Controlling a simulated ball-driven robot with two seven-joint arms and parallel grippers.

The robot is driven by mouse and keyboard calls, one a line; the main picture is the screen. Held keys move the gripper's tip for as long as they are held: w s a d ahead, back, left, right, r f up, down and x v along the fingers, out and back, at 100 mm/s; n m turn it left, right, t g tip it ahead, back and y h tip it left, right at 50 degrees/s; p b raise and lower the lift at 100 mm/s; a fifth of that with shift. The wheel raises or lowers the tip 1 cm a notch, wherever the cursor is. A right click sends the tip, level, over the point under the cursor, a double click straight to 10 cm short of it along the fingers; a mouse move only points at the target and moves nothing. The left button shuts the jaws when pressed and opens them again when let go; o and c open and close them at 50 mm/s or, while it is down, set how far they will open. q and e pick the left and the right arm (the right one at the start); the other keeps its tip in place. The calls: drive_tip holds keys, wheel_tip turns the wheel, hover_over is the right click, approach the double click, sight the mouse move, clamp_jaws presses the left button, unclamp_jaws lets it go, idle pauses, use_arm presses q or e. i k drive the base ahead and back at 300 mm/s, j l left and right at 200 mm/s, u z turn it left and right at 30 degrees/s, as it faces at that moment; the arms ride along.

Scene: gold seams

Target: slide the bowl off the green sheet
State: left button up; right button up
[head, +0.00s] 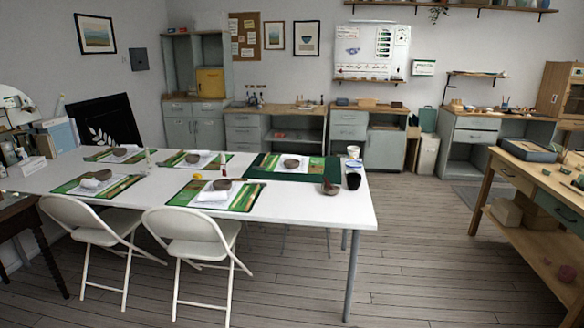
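Several brown-grey bowls stand on the white table, each on white paper over a patterned green mat. One bowl (222,184) is on the near mat (246,200). Another bowl (291,163) is at the right over a larger dark green sheet (262,174). Smaller bowls sit on the far mats, one bowl (192,158) in the middle and one bowl (120,151) at the left. I cannot tell which bowl and sheet the task means. Neither of my grippers is in view.
The white table (340,210) has a bare strip at its right end. A dark cup (353,178) and a small reddish-brown item (330,188) stand there. Two folding chairs (195,222) block the near side. Open wooden floor (420,250) lies between it and the workbench (520,175).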

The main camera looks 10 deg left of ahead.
sight(291, 162)
drive_tip(key=i+l+z, duration=0.4)
drive_tip(key=i, duration=0.65)
drive_tip(key=i+l+z, duration=0.1)
drive_tip(key=i+z, duration=0.35)
drive_tip(key=i, duration=0.6)
drive_tip(key=i+u, duration=0.15)
drive_tip(key=i, duration=0.45)
drive_tip(key=i+l+u, duration=0.1)
drive_tip(key=i, duration=0.5)
drive_tip(key=i+l+u, duration=0.15)
drive_tip(key=i, duration=0.4)
drive_tip(key=i+l+u, duration=0.2)
drive_tip(key=i+u, duration=0.25)
drive_tip(key=i+l+u, duration=0.3)
drive_tip(key=u, duration=0.15)
drive_tip(key=i+l+u, duration=0.25)
drive_tip(key=l+u, duration=0.2)
drive_tip(key=i+l+u, duration=0.2)
drive_tip(key=l+u, duration=0.25)
